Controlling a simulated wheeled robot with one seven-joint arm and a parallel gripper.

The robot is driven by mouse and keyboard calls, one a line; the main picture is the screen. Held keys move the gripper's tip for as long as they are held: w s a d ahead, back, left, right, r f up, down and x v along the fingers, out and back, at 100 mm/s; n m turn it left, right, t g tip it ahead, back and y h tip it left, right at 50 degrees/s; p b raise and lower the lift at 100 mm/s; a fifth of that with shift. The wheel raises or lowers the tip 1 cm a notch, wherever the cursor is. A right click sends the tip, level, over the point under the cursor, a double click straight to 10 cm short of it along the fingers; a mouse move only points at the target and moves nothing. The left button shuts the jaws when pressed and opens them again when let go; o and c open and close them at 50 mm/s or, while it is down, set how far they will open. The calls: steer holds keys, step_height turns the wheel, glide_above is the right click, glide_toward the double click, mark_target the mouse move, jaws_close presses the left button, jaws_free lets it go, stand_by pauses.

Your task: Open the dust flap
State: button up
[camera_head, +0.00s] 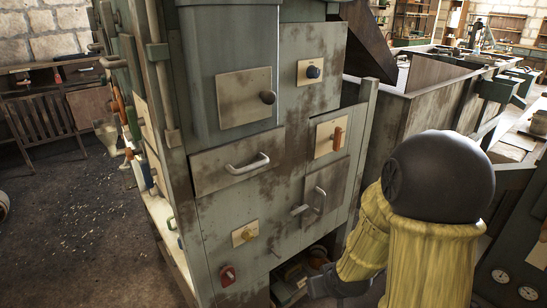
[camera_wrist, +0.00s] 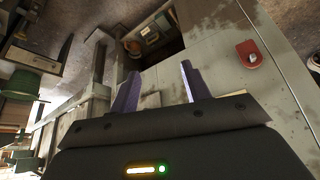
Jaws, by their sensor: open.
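No part is plainly marked as the dust flap, and I cannot tell which panel it is. Lower right is a panel with a metal handle (camera_head: 320,200). My gripper (camera_head: 322,284) is low by the cabinet's open bottom bay. In the wrist view its purple fingers (camera_wrist: 158,70) are apart, with nothing seen held. The bay (camera_wrist: 152,42) lies beyond them.
A small plate with a yellow knob (camera_head: 245,233) and a red fitting (camera_head: 228,275) sit low on the cabinet; the red fitting also shows in the wrist view (camera_wrist: 249,54). Colourful-handled tools (camera_head: 132,118) hang at the left side. Floor at left is mostly clear.

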steer(key=s+r+m+g+h, duration=0.1)
steer(key=s+r+m+g, duration=0.1)
steer(key=s+r, duration=0.5)
steer(key=shift+s+g, duration=0.6)
steer(key=shift+s, duration=0.3)
steer(key=shift+a, duration=0.1)
steer(key=shift+c, duration=1.1)
